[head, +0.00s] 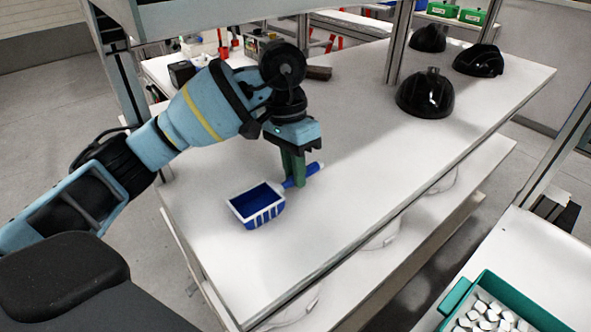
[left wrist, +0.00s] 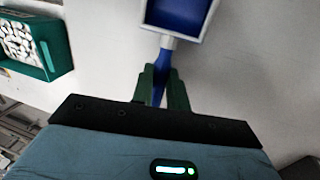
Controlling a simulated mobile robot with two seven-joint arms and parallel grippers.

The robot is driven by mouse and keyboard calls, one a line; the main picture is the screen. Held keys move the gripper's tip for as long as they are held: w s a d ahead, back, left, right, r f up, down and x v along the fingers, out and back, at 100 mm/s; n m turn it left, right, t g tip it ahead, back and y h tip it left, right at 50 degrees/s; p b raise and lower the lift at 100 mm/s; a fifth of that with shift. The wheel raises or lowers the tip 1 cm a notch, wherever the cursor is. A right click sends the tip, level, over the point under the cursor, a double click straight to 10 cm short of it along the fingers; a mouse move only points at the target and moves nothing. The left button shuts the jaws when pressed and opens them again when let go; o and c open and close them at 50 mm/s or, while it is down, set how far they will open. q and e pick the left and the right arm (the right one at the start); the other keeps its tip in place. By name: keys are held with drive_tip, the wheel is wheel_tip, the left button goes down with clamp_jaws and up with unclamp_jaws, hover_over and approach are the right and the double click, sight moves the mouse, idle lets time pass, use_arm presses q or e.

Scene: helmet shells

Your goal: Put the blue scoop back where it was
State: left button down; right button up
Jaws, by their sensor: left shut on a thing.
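The blue scoop (head: 257,206) has a blue tray-like head with a white rim and a blue handle. In the head view it is over the near part of the white table, its head toward me and its handle pointing back right. My left gripper (head: 295,183) points down and is shut on the handle. In the left wrist view the scoop head (left wrist: 180,14) is beyond the green fingers (left wrist: 161,88), which sit on either side of the handle. I cannot tell whether the scoop touches the table. My right gripper is not in view.
Several black helmet shells (head: 425,94) stand at the table's far right. A green bin (head: 455,296) of white pieces is at the lower right, on a separate surface. Metal posts (head: 398,45) rise along the table. The white tabletop (head: 350,210) around the scoop is clear.

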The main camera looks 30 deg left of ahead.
use_arm(q)
drive_tip(key=shift+f, duration=0.15)
drive_tip(key=c, duration=1.4)
unclamp_jaws()
drive_tip(key=shift+o, duration=0.2)
drive_tip(key=v, duration=0.8)
